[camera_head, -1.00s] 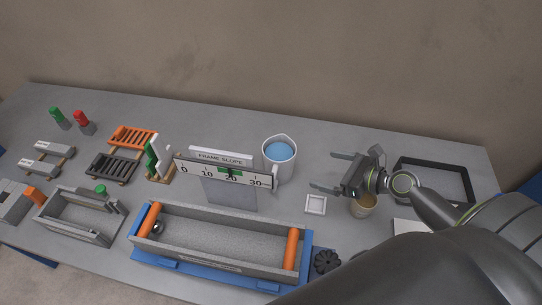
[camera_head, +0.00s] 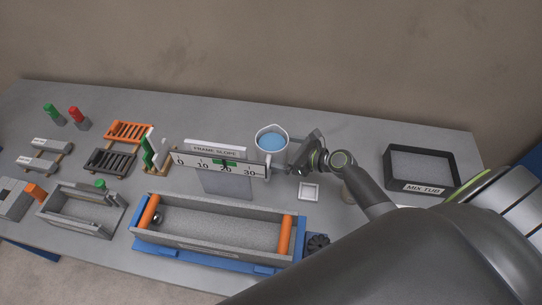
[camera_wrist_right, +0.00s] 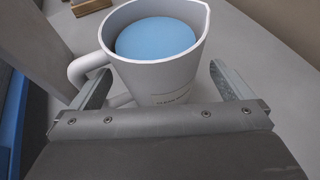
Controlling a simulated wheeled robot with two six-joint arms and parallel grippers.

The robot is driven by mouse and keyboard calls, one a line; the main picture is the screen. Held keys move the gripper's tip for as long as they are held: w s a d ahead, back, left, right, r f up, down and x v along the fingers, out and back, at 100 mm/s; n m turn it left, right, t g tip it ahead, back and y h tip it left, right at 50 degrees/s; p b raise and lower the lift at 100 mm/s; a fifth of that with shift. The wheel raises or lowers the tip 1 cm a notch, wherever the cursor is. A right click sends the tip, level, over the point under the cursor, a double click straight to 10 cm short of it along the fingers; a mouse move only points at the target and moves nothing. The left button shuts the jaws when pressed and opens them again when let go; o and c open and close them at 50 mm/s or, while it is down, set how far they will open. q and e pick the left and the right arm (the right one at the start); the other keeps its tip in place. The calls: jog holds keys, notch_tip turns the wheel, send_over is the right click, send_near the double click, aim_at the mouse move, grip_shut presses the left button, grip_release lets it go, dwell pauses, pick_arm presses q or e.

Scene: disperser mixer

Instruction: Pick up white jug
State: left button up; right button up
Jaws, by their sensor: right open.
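The white jug (camera_head: 271,141) stands upright on the table behind the right end of the slope scale, with blue contents inside. My right gripper (camera_head: 288,158) is at its right side. In the right wrist view the jug (camera_wrist_right: 160,72) is close ahead, its handle on the left, and the open fingers of the right gripper (camera_wrist_right: 165,92) lie either side of its lower body. The left finger is near the handle; whether either finger touches the jug I cannot tell. My left gripper is not in view.
The frame slope scale (camera_head: 222,167) stands just left of the jug. A small white square dish (camera_head: 309,191) lies in front of the gripper. A long grey trough (camera_head: 215,228) is nearer. The black-rimmed mix tub (camera_head: 421,168) is at right. Bare table lies behind the jug.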

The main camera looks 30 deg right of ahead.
aim_at(274, 128)
jog(key=shift+x, duration=1.95)
jog(key=shift+s, duration=0.1)
jog(key=shift+r, duration=0.1)
jog(key=c, duration=1.1)
notch_tip(274, 128, up, 10)
jog(key=shift+r+p, duration=0.1)
jog(key=shift+p, duration=1)
